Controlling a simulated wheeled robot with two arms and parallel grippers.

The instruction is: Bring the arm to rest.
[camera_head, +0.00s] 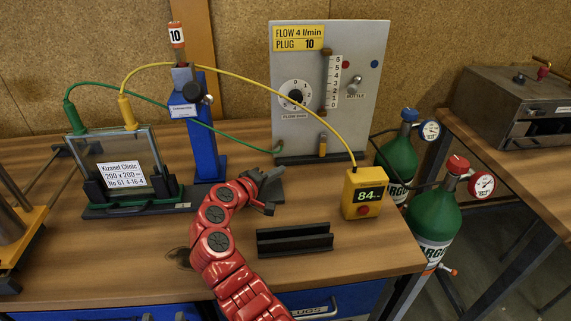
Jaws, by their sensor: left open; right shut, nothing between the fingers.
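My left gripper (275,191) is at the end of the red arm (217,240), which rises from the bottom middle and bends to the right above the wooden table. Its dark fingers are apart, and I see nothing between them. It is in front of the grey panel (365,80) and to the right of the blue post (205,145). I cannot tell whether its fingers touch the dark foot beside them. My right gripper is not in view.
A labelled glass unit (149,153) stands at the left, with green and yellow hoses attached. A black channel holder (295,240) and a yellow meter reading 84 (362,193) are right of my arm. Green bottles (435,215) stand beyond the table's right edge.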

